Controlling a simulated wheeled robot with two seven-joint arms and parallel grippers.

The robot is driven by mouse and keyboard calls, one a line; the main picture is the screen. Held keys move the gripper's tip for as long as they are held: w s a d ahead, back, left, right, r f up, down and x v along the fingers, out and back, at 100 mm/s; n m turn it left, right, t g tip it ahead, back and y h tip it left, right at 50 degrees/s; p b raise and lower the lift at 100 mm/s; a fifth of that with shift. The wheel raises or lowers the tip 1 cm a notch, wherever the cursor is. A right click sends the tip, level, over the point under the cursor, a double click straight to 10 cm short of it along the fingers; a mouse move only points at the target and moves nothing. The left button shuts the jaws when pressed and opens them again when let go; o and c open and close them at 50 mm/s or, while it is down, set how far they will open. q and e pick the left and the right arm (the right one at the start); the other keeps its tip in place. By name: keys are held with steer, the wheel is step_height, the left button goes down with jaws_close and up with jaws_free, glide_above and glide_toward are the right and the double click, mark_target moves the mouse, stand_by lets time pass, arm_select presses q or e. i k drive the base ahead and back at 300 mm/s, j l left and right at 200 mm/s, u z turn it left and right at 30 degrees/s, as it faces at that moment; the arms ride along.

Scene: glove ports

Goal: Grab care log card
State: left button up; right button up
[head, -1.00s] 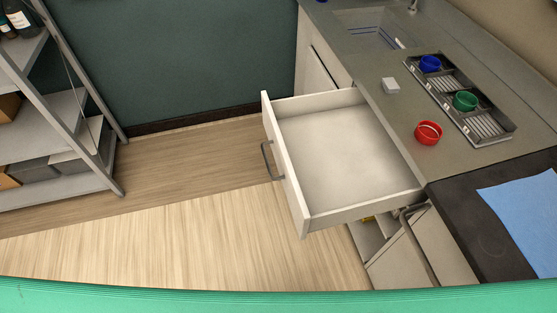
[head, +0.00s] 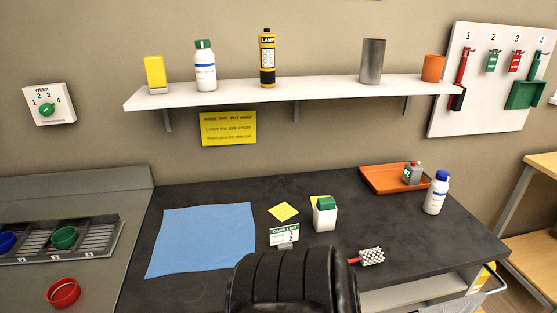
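The care log card (head: 284,236) is a small white card with a green header reading CARE LOG and a few dark marks below. It stands near the middle of the dark countertop (head: 345,205), in a small grey holder that is partly hidden. A black ribbed part, likely of my own arm, rises just in front of it and covers the counter below. No fingers of either gripper show in the head view.
A blue cloth (head: 202,240) lies left of the card. A white box with a green lid (head: 325,217) stands close right. A yellow note (head: 283,211) lies behind it. A checkered-headed tool (head: 371,256) lies at front right. An orange tray (head: 380,181) and white bottle (head: 436,194) are farther right.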

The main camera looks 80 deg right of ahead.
mark_target(282, 238)
steer(key=z, duration=2.65)
